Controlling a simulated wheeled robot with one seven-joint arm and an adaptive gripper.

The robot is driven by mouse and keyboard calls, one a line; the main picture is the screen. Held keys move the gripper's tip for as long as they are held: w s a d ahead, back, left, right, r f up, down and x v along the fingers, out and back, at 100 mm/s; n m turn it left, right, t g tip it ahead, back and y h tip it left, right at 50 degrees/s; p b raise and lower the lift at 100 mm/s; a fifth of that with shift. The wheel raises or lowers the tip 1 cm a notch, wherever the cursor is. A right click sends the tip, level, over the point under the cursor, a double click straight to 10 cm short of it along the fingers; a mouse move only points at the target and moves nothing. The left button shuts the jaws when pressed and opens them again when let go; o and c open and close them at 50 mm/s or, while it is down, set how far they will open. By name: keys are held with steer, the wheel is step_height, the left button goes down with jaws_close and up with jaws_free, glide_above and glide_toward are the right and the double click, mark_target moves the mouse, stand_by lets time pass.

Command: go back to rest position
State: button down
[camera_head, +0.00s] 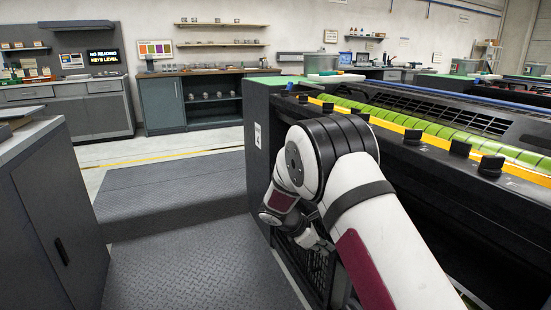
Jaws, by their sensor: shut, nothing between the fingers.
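My arm comes in from the lower right, bends at a large black-and-white joint, and folds down and back beside the press. The end of the arm, with my gripper (318,242), is low against the near side of the press, largely covered by my own arm. The gripper is shut and I see nothing held in it. Its fingertips are too small and dark to make out clearly.
The printing press (258,150) with green rollers (415,123) and a yellow rail (447,144) runs along the right, close to my arm. A dark grey cabinet (55,215) stands at left. The patterned floor mat (200,265) between them is clear. Workbenches (160,105) line the back wall.

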steer(key=s+d+r+m+g+y, duration=0.1)
steer(key=s+d+r+m, duration=0.15)
steer(key=s+r, duration=0.35)
steer(key=s+d+r+m+g, duration=0.1)
steer(key=s+d+r+m, duration=0.15)
steer(key=r, duration=0.55)
steer(key=s+d+r+m+y, duration=0.15)
steer(key=s+r+m, duration=0.35)
steer(key=s, duration=0.5)
steer(key=s+r+m+y, duration=0.2)
steer(key=s+r+m, duration=0.1)
steer(key=s+r, duration=0.5)
steer(key=s+a+f+m+y, duration=0.15)
steer(key=s+m, duration=0.25)
steer(key=s, duration=0.8)
steer(key=s+a+f+m+y, duration=0.1)
steer(key=s+a+m+y, duration=0.15)
steer(key=s, duration=1.05)
step_height(320, 180, up, 30)
steer(key=t+p, duration=0.3)
steer(key=p, duration=2.5)
steer(key=shift+w+d+t, duration=0.25)
steer(key=shift+w+t, duration=0.05)
steer(key=shift+w, duration=0.15)
steer(key=shift+h, duration=0.25)
